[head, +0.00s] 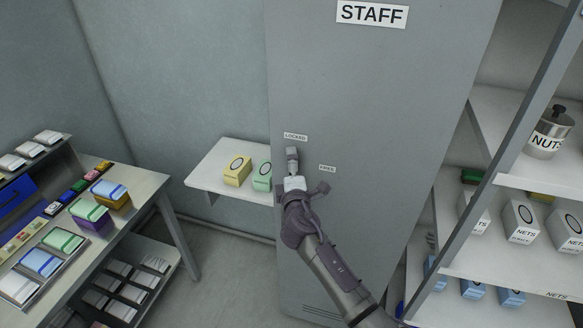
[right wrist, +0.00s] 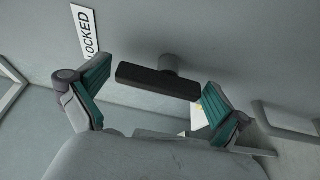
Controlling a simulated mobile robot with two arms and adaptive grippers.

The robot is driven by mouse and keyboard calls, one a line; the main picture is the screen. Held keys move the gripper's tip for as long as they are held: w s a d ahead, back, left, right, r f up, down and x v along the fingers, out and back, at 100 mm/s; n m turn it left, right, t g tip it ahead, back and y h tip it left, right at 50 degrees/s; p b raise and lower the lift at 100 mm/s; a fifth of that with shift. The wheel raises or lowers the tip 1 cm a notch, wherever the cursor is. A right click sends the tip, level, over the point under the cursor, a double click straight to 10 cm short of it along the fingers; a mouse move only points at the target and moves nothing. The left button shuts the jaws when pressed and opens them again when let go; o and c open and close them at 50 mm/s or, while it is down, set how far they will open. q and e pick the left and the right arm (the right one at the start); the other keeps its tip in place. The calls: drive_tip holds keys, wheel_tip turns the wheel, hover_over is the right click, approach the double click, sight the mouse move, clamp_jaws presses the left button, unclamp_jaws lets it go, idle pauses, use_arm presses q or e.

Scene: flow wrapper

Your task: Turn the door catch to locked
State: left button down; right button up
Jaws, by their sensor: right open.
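The grey locker door (head: 375,90) carries a STAFF sign and two small labels, LOCKED (head: 295,136) and FREE (head: 327,168). My right gripper (head: 307,171) is at the door with fingers spread, one near LOCKED and one below FREE. In the right wrist view, the door catch (right wrist: 155,82) is a dark bar on a short round grey stem. It lies between the open teal-padded fingers (right wrist: 152,92), with its ends toward them and no clear contact. LOCKED shows beyond the left finger. In the head view my gripper hides the catch. My left gripper is not in view.
A small wall shelf (head: 208,167) with yellow and green boxes is left of the door. A rack (head: 462,255) with a NUTS pot and several boxes stands at right. A loaded steel table (head: 150,188) is at left.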

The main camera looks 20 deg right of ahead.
drive_tip(key=v, duration=1.2)
drive_tip(key=s+f+m+g+y+b, duration=0.1)
drive_tip(key=s+f+m+g+b, duration=0.3)
drive_tip(key=f, duration=1)
drive_tip(key=s+d+f+n+g+y, duration=0.15)
drive_tip(key=s+f, duration=0.45)
drive_tip(key=f, duration=0.9)
drive_tip(key=s+f+m+g+y+b, duration=0.15)
drive_tip(key=s+f+g, duration=0.25)
drive_tip(key=f, duration=1)
drive_tip(key=s+d+f+m+g+b, duration=0.1)
drive_tip(key=s+f+m+g, duration=0.1)
drive_tip(key=s+f, duration=0.5)
drive_tip(key=s+d+f+m+g+b, duration=0.2)
drive_tip(key=s+f, duration=0.6)
drive_tip(key=s, duration=0.8)
drive_tip(key=s+d+f+m+g+b, duration=0.2)
drive_tip(key=s+f+m, duration=0.3)
drive_tip(key=s+f, duration=0.3)
drive_tip(key=s+g, duration=0.1)
drive_tip(key=s, duration=0.3)
drive_tip(key=shift+s+f, duration=0.2)
drive_tip(key=shift+d, duration=0.1)
